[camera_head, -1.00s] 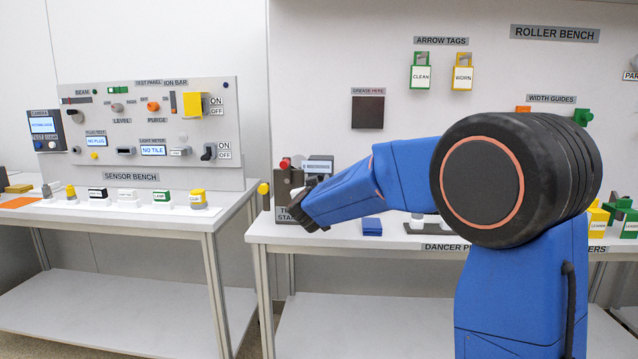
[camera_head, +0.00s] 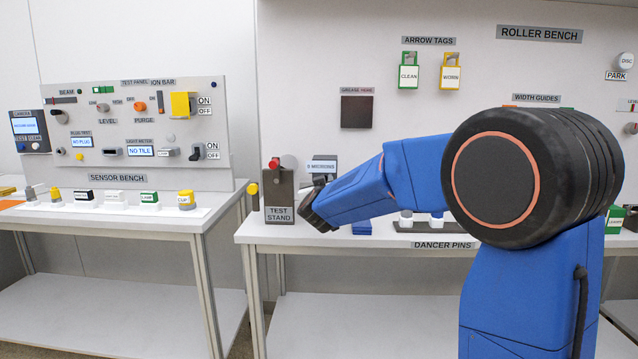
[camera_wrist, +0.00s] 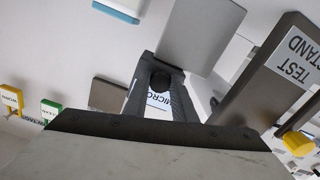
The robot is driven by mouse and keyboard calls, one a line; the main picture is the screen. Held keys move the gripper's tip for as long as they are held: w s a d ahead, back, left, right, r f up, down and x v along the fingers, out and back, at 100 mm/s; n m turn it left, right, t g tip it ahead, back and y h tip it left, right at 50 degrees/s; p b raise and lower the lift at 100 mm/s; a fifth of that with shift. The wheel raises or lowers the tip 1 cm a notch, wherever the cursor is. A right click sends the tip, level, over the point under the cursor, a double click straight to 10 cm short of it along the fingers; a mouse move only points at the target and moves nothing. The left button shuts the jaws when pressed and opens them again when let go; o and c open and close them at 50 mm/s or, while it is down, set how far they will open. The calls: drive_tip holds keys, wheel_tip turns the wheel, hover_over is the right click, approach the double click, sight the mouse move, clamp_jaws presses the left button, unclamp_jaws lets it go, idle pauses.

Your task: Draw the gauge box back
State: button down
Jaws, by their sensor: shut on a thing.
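The gauge box (camera_head: 322,165), a small dark box whose screen reads in microns, stands just right of the dark grey test stand (camera_head: 279,197). My gripper's forearm and wrist partly cover it in the head view. In the wrist view my gripper (camera_wrist: 161,85) is shut, with its fingers at the gauge box's lettered screen (camera_wrist: 157,101) and a dark round part between them. A plain grey block face lies just beyond the fingertips; I cannot tell whether it belongs to the box. The test stand also shows at the right of the wrist view (camera_wrist: 262,92).
A red knob (camera_head: 274,163) tops the test stand, and a yellow knob sticks out at its left. Blue pads (camera_head: 361,228) and the dancer pins rack (camera_head: 440,226) lie along the bench to the right. The sensor bench (camera_head: 118,178) stands left, across a gap.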

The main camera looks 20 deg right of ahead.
drive_tip(key=shift+d, duration=0.15)
drive_tip(key=c, duration=1.7)
unclamp_jaws()
drive_tip(key=shift+s+d, duration=0.1)
drive_tip(key=shift+d, duration=0.05)
drive_tip(key=shift+c, duration=0.2)
drive_tip(key=v, duration=1.7)
drive_tip(key=shift+s, duration=0.15)
